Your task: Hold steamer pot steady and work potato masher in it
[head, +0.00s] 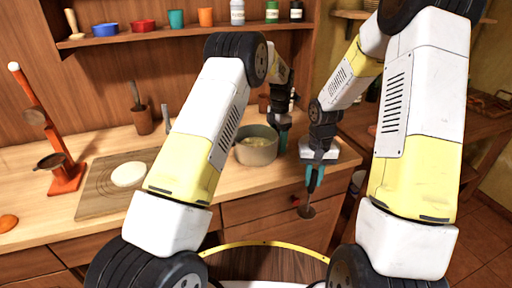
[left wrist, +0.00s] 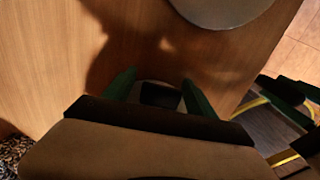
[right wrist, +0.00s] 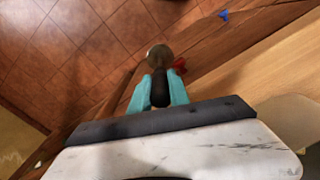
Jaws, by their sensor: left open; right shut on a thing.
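The grey steamer pot (head: 257,152) stands on the wooden counter with pale yellow contents (head: 257,141) inside. Its rounded side also shows at the top of the left wrist view (left wrist: 222,12). My right gripper (head: 313,180) is shut on the potato masher (head: 306,212), in front of the drawers, right of and below the pot. The masher's dark handle (right wrist: 160,90) lies between the teal fingers, its round head pointing away.
A board (head: 95,200) with a pale round of dough (head: 128,174) lies left. An orange-red stand (head: 65,178) is farther left. A brown pestle cup (head: 142,120) stands behind the board. A shelf (head: 150,36) with bowls and bottles runs above.

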